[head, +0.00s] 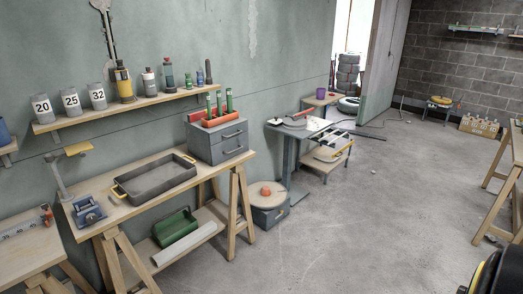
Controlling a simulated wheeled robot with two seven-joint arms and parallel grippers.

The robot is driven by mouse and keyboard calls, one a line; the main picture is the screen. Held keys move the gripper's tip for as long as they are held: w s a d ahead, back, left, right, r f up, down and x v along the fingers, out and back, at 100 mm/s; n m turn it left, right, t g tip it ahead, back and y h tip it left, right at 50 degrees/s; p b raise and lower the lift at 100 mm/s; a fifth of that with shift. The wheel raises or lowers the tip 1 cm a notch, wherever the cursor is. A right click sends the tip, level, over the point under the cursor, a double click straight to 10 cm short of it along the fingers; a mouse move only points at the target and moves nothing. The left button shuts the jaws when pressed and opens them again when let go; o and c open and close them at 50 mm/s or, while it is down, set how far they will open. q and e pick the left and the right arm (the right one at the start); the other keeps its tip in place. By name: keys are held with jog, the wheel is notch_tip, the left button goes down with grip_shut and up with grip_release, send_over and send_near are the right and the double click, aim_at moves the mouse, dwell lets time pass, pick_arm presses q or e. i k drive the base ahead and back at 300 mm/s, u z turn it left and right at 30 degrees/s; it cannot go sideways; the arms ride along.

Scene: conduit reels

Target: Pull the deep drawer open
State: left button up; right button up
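A grey drawer unit (203,146) stands on the right end of the wooden workbench. Its front has an upper drawer (232,134) and a lower drawer (233,149), each with a handle; both look shut. I cannot clearly tell which is deeper. A low grey box (266,217) with a handle-like mark on its front stands on the floor right of the bench, with a round wooden board and an orange-red item on top. It also looks closed.
An orange tray (220,119) with green bottles sits on the drawer unit. A grey tray (154,192) lies on the workbench left of it. A pedestal table (292,131) stands to the right. The middle floor is clear.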

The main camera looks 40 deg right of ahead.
aim_at(228, 149)
jog(key=z, duration=1)
jog(key=i, duration=0.95)
jog(key=z, duration=0.5)
jog(key=i, duration=1.25)
jog(key=u, duration=0.7)
